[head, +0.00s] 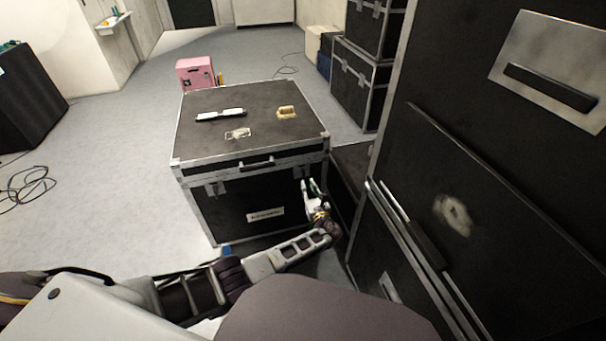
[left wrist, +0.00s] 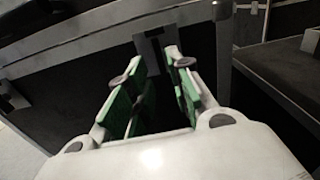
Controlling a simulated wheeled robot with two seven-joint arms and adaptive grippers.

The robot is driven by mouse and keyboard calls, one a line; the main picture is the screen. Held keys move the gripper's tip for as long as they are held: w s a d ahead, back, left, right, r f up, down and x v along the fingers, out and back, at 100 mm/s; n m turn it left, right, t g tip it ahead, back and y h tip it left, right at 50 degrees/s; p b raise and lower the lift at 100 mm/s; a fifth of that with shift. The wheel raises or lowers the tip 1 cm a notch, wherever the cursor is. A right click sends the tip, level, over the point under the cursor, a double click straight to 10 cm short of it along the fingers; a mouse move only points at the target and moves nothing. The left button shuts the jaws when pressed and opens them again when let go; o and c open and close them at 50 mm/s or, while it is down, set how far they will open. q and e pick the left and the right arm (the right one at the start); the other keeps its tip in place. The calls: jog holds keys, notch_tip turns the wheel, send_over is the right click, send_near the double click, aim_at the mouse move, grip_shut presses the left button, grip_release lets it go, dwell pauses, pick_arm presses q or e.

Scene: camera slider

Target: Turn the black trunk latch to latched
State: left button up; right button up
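The black trunk (head: 250,190) with silver edges stands closed on the floor in the middle of the head view. A latch (head: 217,187) shows at the left of its front, just below the lid seam. Another latch (left wrist: 150,44) shows in the left wrist view as a small grey plate on the trunk's front, partly hidden behind my fingertips. My left gripper (head: 310,187) is at the right end of the trunk's front. In the left wrist view my left gripper (left wrist: 156,62) is open, its green-padded fingers on either side of the latch. I cannot tell whether they touch it. My right gripper is out of view.
A white-and-black item (head: 220,115) and a yellowish item (head: 287,112) lie on the trunk's lid. Tall black cases (head: 490,160) stand close on the right, leaving a narrow gap. A pink case (head: 195,73) stands behind. The floor at left is clear apart from cables (head: 28,186).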

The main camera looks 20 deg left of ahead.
pick_arm(q)
jog(key=shift+p+v, duration=0.3)
jog(key=shift+v, duration=0.55)
